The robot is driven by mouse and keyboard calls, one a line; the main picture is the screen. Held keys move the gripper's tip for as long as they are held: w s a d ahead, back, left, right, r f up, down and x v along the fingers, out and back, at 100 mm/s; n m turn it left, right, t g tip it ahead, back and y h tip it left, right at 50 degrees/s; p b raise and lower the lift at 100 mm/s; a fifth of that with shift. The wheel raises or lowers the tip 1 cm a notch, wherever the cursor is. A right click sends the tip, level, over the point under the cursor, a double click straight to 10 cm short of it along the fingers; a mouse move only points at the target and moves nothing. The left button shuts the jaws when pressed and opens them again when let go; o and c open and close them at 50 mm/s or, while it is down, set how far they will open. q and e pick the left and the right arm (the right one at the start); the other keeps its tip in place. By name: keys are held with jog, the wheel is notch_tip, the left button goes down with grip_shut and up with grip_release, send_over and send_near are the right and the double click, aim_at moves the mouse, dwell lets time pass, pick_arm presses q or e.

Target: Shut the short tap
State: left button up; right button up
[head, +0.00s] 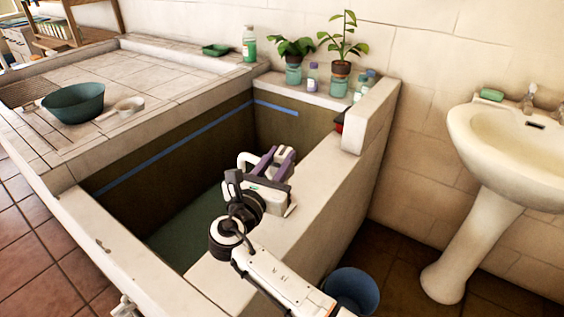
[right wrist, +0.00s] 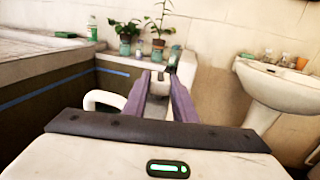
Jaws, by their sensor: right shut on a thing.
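The short tap appears to be the pale fitting with a white curved spout (head: 246,160) on the trough's right wall. The spout bends out over the trough, and it also shows in the right wrist view (right wrist: 97,98), left of the fingers. My right gripper (head: 280,153) is above that wall, its purple fingers shut on a small part of the tap. In the right wrist view a small grey piece shows between the fingertips (right wrist: 158,76). The gripper body and fingers hide most of the tap, so its handle's angle cannot be told. My left gripper is not recognisable in view.
The trough (head: 180,135) has a blue stripe inside. Potted plants (head: 341,68) and bottles stand on its back ledge. A teal bowl (head: 76,104) sits on the left slab. A white washbasin (head: 500,130) stands right; a blue bucket (head: 352,290) is on the floor.

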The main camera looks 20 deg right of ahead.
jog(key=shift+w+a+f+m+g+h+b, duration=0.15)
jog(key=shift+m+g+h+b, duration=0.3)
jog(key=shift+m+g+h, duration=0.3)
jog(key=shift+m+g+h+b, duration=0.35)
jog(key=shift+g+h, duration=0.1)
pick_arm(q)
jog(key=shift+w+d+f, duration=0.2)
jog(key=shift+d+f, duration=0.2)
jog(key=shift+f, duration=0.15)
pick_arm(e)
jog(key=shift+m+g+h, duration=0.3)
jog(key=shift+g, duration=0.1)
pick_arm(q)
jog(key=shift+d, duration=0.1)
pick_arm(e)
jog(key=o, duration=1)
jog(key=shift+o, duration=0.2)
